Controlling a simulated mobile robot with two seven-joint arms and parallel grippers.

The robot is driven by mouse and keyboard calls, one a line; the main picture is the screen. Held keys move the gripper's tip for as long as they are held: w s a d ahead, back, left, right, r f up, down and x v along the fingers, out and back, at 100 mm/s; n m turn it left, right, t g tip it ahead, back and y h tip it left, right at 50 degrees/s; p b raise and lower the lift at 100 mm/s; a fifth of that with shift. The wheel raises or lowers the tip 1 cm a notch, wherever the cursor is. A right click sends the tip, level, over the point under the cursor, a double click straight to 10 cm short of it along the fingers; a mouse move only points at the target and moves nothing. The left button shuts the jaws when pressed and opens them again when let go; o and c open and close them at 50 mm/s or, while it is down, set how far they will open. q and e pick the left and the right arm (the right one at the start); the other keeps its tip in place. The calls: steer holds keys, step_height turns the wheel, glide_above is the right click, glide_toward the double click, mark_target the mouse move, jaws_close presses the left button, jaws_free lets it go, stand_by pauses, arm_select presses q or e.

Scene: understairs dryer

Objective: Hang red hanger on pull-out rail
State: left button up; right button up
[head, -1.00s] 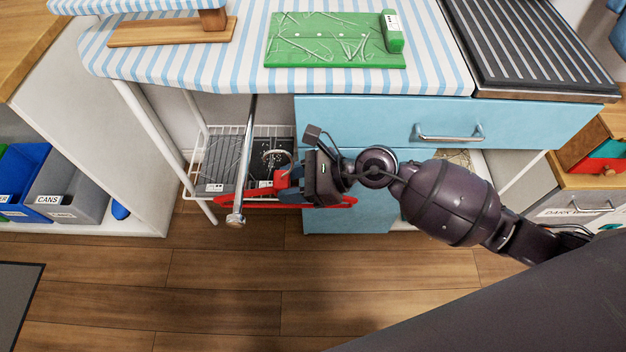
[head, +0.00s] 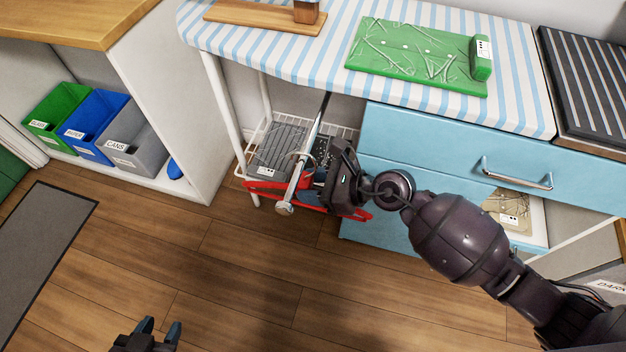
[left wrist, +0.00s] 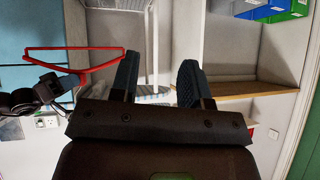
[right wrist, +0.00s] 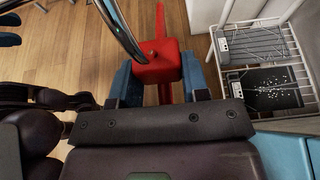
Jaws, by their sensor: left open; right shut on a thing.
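The red hanger (head: 262,187) has a wide red bar, a red block and a metal hook (head: 299,154). My right gripper (head: 325,192) is shut on its red block (right wrist: 154,64), between the fingers in the right wrist view. The pull-out rail (head: 300,172) is a silver bar with a round end cap, sticking out from under the counter. The hook overlaps the rail in the head view; I cannot tell whether it rests on it. My left gripper (head: 160,333) is open and empty, low over the floor, apart from the hanger, which also shows in the left wrist view (left wrist: 75,52).
A white wire basket (head: 262,125) with labelled dark items stands behind the rail. Blue drawers (head: 450,150) are to the right. A striped ironing surface (head: 270,50) is above. Sorting bins (head: 95,125) stand at left. The wooden floor (head: 210,270) in front is clear.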

arm_select(q)
steer(key=shift+s, duration=0.2)
arm_select(e)
steer(key=o, duration=1)
steer(key=shift+o, duration=0.2)
steer(key=shift+d, duration=0.1)
steer(key=shift+d+r, duration=0.2)
steer(key=shift+d, duration=0.05)
steer(key=p+v, duration=0.1)
steer(key=v, duration=0.8)
steer(key=shift+r, duration=0.1)
steer(key=shift+s+d+r, duration=0.2)
steer(key=shift+d, duration=0.25)
arm_select(q)
steer(key=shift+s+a, duration=0.25)
steer(key=shift+s, duration=0.1)
